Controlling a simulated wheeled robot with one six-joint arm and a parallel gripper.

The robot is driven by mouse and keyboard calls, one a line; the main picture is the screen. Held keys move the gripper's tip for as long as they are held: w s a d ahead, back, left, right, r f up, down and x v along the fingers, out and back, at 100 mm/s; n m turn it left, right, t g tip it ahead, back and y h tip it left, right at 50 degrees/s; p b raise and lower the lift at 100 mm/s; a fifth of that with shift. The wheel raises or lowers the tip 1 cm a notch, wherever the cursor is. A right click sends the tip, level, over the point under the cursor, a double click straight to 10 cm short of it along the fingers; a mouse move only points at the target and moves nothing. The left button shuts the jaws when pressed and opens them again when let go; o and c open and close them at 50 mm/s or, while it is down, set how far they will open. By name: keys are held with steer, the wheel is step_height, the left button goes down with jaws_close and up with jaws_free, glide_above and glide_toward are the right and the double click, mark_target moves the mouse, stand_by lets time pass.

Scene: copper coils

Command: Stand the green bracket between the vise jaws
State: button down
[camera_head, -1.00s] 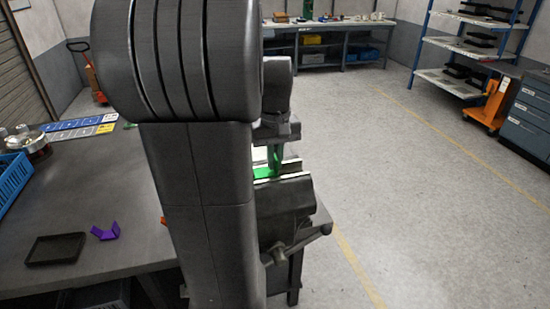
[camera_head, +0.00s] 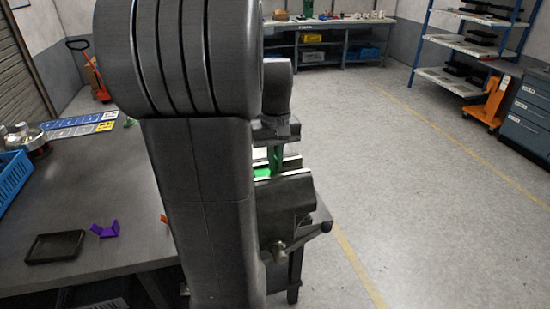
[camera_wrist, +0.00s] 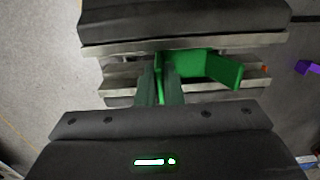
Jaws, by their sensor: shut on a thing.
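The green bracket (camera_wrist: 204,65) lies in the gap between the two vise jaws in the wrist view, one flange angled towards the lower right. In the head view only a small strip of the bracket (camera_head: 262,172) shows at the jaw tops. The vise (camera_head: 285,205) stands at the table's right edge; its jaw plates (camera_wrist: 130,46) show as pale bars in the wrist view. My gripper (camera_wrist: 158,72) is shut on the bracket's left end, its fingers reaching down to the jaw gap. How deep the bracket sits, and whether it touches the jaws, I cannot tell.
A purple bracket (camera_head: 105,230) and a black tray (camera_head: 55,246) lie on the table's left part. A blue crate (camera_head: 12,180) stands at the left edge. An orange piece (camera_head: 164,219) shows partly behind my arm, which hides the table's middle. The floor right of the vise is clear.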

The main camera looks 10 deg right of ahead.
steer(key=shift+f, duration=0.2)
stand_by(0.6)
steer(key=c, duration=1.5)
jaws_free()
steer(key=shift+r+p, duration=2.55)
steer(key=shift+r, duration=1.5)
steer(key=shift+f, duration=0.2)
